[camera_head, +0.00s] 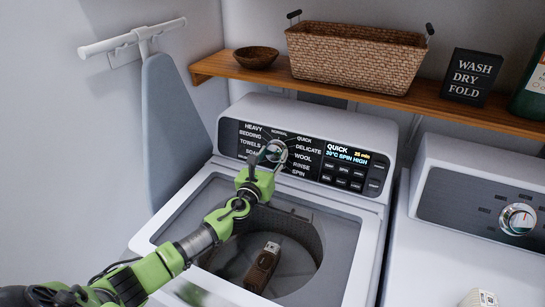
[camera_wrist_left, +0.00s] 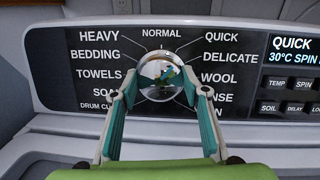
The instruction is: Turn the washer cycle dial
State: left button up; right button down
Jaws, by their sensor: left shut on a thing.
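The washer (camera_head: 345,215) stands in the middle of the head view, with its control panel (camera_head: 300,158) at the back. The round chrome cycle dial (camera_wrist_left: 161,74) sits on the panel, ringed by printed cycle names such as HEAVY, NORMAL and QUICK. In the head view the dial (camera_head: 274,151) is partly hidden by my left gripper (camera_head: 271,152). In the left wrist view my left gripper (camera_wrist_left: 160,95) has one finger on each side of the dial and is shut on it. The panel display reads QUICK, 30°C SPIN HIGH. My right gripper is not in view.
The washer's drum opening (camera_head: 313,245) shows a dark brown object (camera_head: 262,268) in or over it. A dryer (camera_head: 470,245) stands to the right. A wooden shelf (camera_head: 370,101) above holds a wicker basket (camera_head: 355,58), a bowl (camera_head: 255,57) and a sign (camera_head: 473,77). An ironing board (camera_head: 177,130) leans left.

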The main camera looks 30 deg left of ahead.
pick_arm(q)
jog(key=m+h, duration=0.1)
jog(key=m, duration=0.2)
jog(key=m+h, duration=0.1)
jog(key=m, duration=0.3)
jog(key=shift+a+b, duration=0.15)
jog(key=shift+b, duration=0.2)
jog(key=shift+m+h, duration=1)
jog(key=shift+m, duration=1.6)
jog(key=o, duration=1.1)
jog(key=shift+s, duration=0.1)
jog(key=s, duration=0.4)
jog(key=s+a, duration=0.1)
jog(key=s, duration=0.6)
jog(key=shift+s+a+r, duration=0.1)
jog(key=shift+s+a, duration=0.05)
jog(key=shift+s, duration=0.25)
